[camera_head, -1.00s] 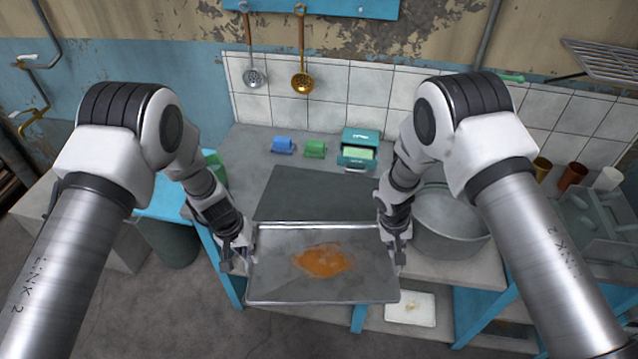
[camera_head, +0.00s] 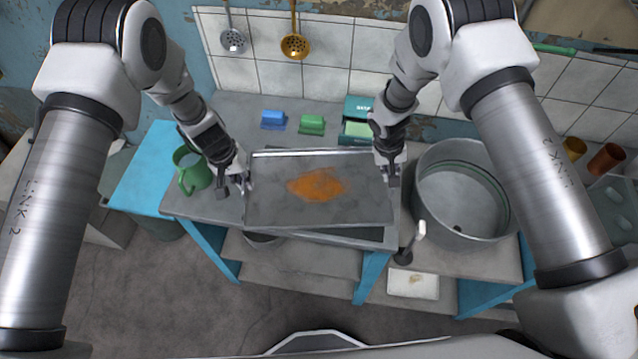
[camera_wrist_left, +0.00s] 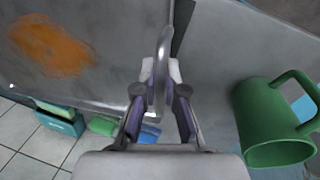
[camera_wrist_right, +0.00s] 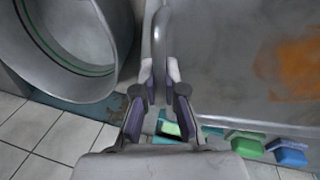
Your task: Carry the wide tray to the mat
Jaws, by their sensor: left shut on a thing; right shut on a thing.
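The wide tray (camera_head: 275,212) is a grey metal rectangle with a low rim and an orange stain. In the head view it is over the table, covering most of the dark mat (camera_head: 345,234), of which a strip shows along the tray's front edge. My left gripper (camera_head: 244,184) is shut on the handle at the tray's left end, which shows in the left wrist view (camera_wrist_left: 163,60). My right gripper (camera_head: 388,176) is shut on the handle at the right end, seen in the right wrist view (camera_wrist_right: 160,50). I cannot tell whether the tray touches the mat.
A green mug (camera_head: 193,172) stands left of the tray, close to my left gripper. A large metal pot (camera_head: 462,215) stands close on the right. Blue (camera_head: 273,119) and green (camera_head: 311,124) blocks and a teal box (camera_head: 357,108) are behind the tray.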

